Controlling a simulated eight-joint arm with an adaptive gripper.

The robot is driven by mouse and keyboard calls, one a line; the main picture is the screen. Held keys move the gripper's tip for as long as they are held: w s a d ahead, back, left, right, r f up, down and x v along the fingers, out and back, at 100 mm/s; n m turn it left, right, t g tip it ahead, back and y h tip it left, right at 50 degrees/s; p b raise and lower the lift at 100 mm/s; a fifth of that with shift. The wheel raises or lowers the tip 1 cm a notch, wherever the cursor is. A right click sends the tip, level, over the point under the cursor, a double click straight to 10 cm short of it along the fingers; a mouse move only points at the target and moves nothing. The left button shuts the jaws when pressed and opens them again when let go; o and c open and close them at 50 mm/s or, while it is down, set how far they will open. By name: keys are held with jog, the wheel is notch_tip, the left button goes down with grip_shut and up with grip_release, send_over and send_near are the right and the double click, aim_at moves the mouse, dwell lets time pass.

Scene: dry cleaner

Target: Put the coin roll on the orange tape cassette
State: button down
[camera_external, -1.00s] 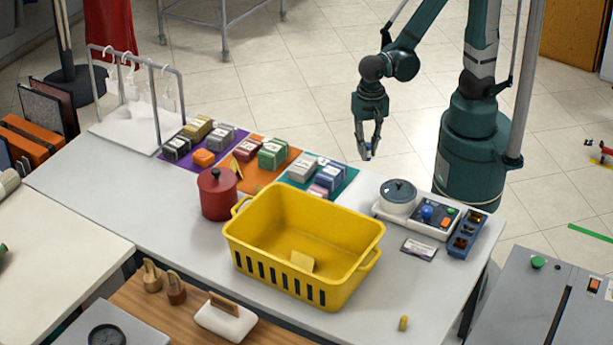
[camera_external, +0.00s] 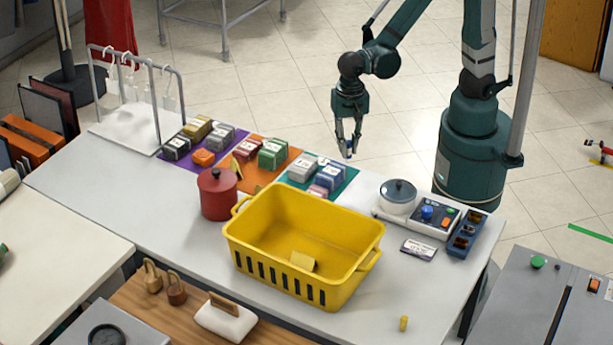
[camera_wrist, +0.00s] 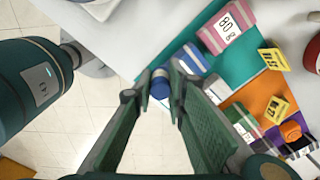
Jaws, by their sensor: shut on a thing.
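My gripper (camera_external: 348,146) is shut on a small blue cylinder (camera_external: 348,154), which looks like the coin roll. It holds it in the air beyond the back edge of the table, near the teal mat. In the wrist view the blue coin roll (camera_wrist: 160,86) sits between the fingertips of my gripper (camera_wrist: 161,94). A small orange block (camera_external: 203,157), which looks like the orange tape cassette, lies on the purple mat, well left of my gripper. It also shows in the wrist view (camera_wrist: 290,131) at the lower right.
Labelled boxes stand on the purple, orange and teal (camera_external: 341,188) mats. Yellow signs stand there too. A red pot (camera_external: 217,194) and a large yellow basket (camera_external: 370,237) stand in front. A white hanger rack (camera_external: 139,120) is at the left. A small yellow cylinder (camera_external: 404,323) stands at front right.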

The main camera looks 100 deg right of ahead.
jog(key=w+d+r+p, duration=0.1)
jog(key=w+d, duration=0.1)
jog(key=w, duration=0.4)
jog(key=w+d+r, duration=0.1)
jog(key=w+r, duration=0.1)
jog(key=w, duration=0.5)
jog(key=p, duration=0.5)
send_over(206, 154)
jog(key=shift+a+f, duration=0.1)
jog(key=shift+f, duration=0.25)
jog(key=shift+f, duration=0.1)
jog(key=shift+f+b, duration=0.35)
jog(key=shift+f, duration=2.65)
jog(key=shift+f, duration=1.9)
jog(key=shift+f, duration=0.15)
